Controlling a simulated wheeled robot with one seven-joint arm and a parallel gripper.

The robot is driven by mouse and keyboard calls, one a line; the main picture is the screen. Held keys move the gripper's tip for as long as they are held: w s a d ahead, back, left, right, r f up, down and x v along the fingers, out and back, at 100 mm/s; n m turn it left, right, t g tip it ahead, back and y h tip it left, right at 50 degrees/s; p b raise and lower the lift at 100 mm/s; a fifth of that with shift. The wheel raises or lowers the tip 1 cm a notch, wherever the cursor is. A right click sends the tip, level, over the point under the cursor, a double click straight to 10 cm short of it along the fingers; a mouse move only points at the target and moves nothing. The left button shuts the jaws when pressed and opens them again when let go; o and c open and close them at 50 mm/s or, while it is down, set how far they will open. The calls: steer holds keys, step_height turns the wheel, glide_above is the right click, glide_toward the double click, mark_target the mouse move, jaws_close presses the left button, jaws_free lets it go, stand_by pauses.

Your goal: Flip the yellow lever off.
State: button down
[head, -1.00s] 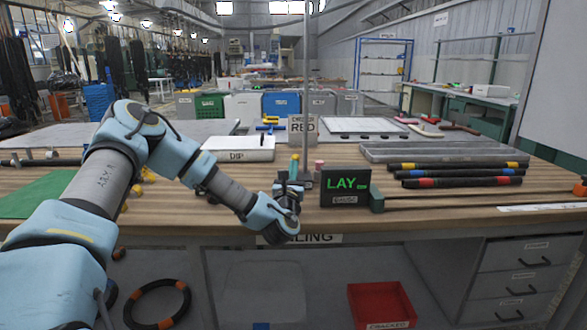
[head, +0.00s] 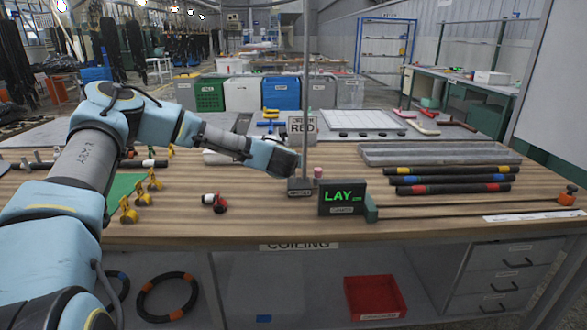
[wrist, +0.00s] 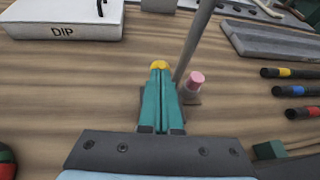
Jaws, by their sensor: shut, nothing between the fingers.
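In the wrist view my gripper (wrist: 160,72) has its two teal fingers together, with nothing between them. A small round yellow piece (wrist: 159,64) shows right at the fingertips, in front of the foot of a grey post; whether it is the lever's end, and whether the fingers touch it, I cannot tell. A pink-topped knob (wrist: 196,80) stands just right of the post. In the head view the post's base (head: 300,187) and pink knob (head: 318,172) show, but my wrist hides the fingers and the yellow piece.
A green-lit LAY display (head: 342,196) stands right of the post. Banded black rods (head: 450,180) and a grey tray (head: 440,154) lie further right. Several yellow fittings (head: 129,212) and a red-and-white fitting (head: 216,202) are left. The white DIP box (wrist: 62,20) is left of the fingers.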

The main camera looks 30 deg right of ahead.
steer(key=shift+w+d+g, duration=0.35)
steer(key=shift+w+g, duration=0.15)
steer(key=shift+w, duration=0.4)
steer(key=shift+w+r, duration=0.15)
steer(key=shift+r, duration=0.05)
